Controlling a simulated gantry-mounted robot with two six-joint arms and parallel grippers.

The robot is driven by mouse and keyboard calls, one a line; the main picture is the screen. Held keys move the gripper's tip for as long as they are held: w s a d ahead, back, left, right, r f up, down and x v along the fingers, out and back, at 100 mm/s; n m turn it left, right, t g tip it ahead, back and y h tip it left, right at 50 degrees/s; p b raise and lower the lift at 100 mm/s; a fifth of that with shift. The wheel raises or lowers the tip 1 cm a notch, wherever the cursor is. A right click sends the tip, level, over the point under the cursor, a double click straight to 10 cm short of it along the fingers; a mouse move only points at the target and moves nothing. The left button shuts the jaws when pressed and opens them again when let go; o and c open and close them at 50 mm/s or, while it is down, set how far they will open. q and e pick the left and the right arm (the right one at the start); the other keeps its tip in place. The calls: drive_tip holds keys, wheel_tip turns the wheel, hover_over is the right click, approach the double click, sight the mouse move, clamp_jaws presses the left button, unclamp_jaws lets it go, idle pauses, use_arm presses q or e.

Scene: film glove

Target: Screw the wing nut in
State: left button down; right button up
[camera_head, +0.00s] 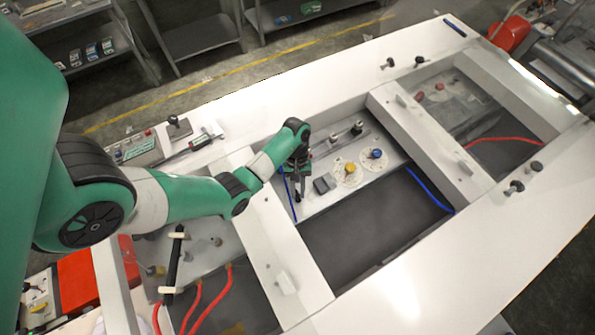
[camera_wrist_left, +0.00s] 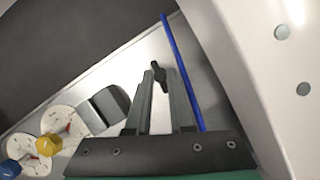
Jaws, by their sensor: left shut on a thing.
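The wing nut (camera_wrist_left: 158,72) is a small dark piece at the tips of my left gripper (camera_wrist_left: 159,84) in the left wrist view. The gripper's two grey fingers are shut on it. In the head view, my left gripper (camera_head: 297,185) points down over the left part of the light panel (camera_head: 335,197) inside the white frame. The nut is too small to make out there. I cannot tell whether it touches the panel or sits on a thread. My right gripper is not in view.
A dark grey block (camera_head: 324,184), a yellow knob (camera_head: 350,168) and a blue knob (camera_head: 376,154) stand right of the gripper. A blue strip (camera_wrist_left: 181,62) runs close beside the fingers. White frame beams (camera_head: 270,240) border the recess. The dark floor (camera_head: 370,222) is clear.

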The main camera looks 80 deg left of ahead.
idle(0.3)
use_arm(q)
drive_tip(key=c, duration=0.8)
unclamp_jaws()
